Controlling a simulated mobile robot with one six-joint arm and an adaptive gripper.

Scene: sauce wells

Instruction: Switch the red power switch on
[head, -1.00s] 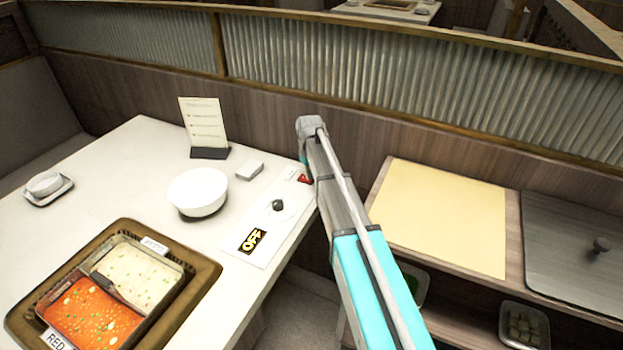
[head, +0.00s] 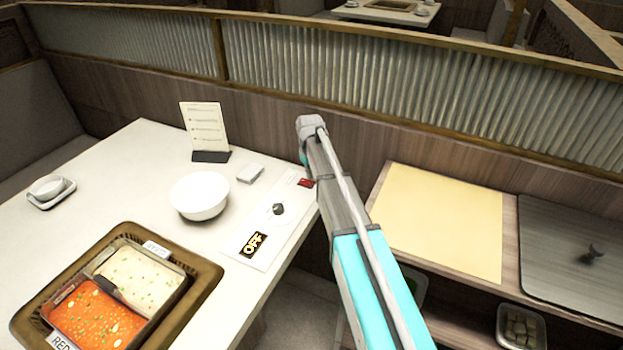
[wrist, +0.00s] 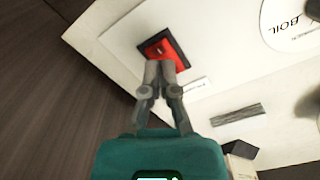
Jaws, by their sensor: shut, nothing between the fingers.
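The red power switch (head: 306,183) sits on the white control panel (head: 262,232) at the right edge of the table. The panel's display (head: 253,244) reads OFF. In the head view my arm hides the fingers.
A dark knob (head: 278,209) is on the panel. A white bowl (head: 199,196), a menu stand (head: 206,128) and a small grey box (head: 250,173) stand nearby. A two-part soup pot (head: 128,290) is sunk in the table. A wooden partition (head: 270,130) rises behind.

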